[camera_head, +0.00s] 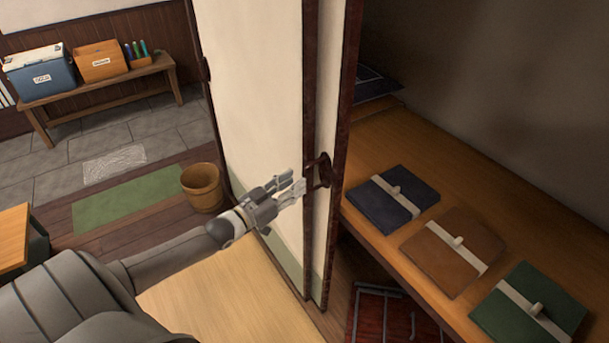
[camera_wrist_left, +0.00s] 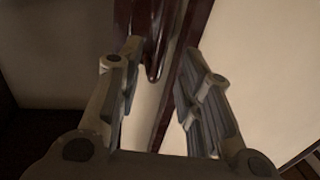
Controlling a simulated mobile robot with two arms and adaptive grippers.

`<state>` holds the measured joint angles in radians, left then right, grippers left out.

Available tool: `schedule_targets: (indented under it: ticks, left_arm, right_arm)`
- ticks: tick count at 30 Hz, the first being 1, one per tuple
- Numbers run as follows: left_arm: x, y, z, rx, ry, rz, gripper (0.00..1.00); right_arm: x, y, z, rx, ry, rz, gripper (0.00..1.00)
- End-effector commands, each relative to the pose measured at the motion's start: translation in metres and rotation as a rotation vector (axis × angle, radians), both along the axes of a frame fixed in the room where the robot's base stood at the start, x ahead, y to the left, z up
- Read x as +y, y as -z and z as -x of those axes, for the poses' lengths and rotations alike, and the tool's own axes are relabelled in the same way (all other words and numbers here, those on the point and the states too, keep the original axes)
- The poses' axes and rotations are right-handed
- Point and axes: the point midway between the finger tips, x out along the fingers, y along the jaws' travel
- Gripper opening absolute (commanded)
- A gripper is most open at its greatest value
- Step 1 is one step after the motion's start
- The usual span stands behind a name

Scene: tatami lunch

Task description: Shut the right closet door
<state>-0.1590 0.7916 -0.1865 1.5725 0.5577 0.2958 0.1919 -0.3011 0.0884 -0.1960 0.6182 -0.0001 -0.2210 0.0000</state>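The right closet door (camera_head: 331,90) is a cream panel with dark red-brown frame edges. Only a narrow strip shows beside another cream panel (camera_head: 255,100), and the closet to its right stands open. A dark curved handle (camera_head: 322,172) is on the strip. My left gripper (camera_head: 297,182) is at the handle, just left of it. In the left wrist view its two fingers (camera_wrist_left: 160,60) are apart, with the dark handle (camera_wrist_left: 152,65) between or just beyond the tips. I cannot tell whether they touch it. My right gripper is not in view.
The closet shelf (camera_head: 400,125) holds a navy bundle (camera_head: 395,198), a brown one (camera_head: 450,250) and a green one (camera_head: 530,308). A wooden bucket (camera_head: 203,190) stands left of the doors. A bench (camera_head: 90,92) with boxes is at the back left.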

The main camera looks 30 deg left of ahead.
Motion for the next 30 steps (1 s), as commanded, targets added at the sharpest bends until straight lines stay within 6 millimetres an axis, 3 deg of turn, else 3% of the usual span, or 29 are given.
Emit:
schedule_targets:
  ticks: [12, 25, 30]
  left_arm:
    - [-0.008, 0.0, -0.043, 0.001, -0.001, 0.0, 0.34]
    - [-0.01, 0.001, -0.049, 0.002, 0.0, 0.0, 0.34]
    - [-0.01, 0.001, -0.049, 0.001, 0.0, 0.0, 0.14]
  right_arm:
    - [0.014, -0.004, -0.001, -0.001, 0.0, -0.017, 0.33]
    - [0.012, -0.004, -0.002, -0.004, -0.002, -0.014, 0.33]
    - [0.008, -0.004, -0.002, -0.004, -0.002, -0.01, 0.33]
